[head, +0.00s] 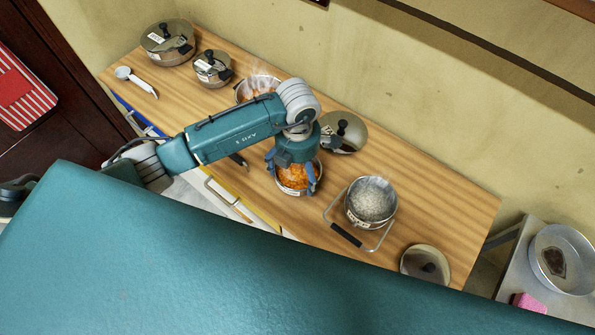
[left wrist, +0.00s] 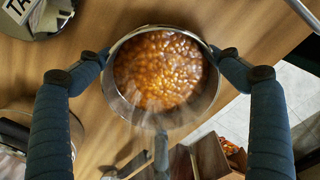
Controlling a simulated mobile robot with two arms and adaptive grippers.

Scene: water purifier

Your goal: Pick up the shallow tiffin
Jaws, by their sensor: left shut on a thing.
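The shallow tiffin (head: 297,189) is a round steel bowl of orange food, near the middle of the wooden table in the head view. It also shows in the left wrist view (left wrist: 158,117), filled with orange, bean-like pieces in sauce. My left gripper (head: 292,176) comes down over it from above. My right gripper is not in view.
A steel pot of rice (head: 372,203) with a wire handle stands to the right. A steel lid (head: 343,133) lies behind, another lid (head: 426,265) at the front right. A second bowl (head: 258,86) and lidded pots (head: 167,43) stand farther left. Bare table (head: 440,210) lies at right.

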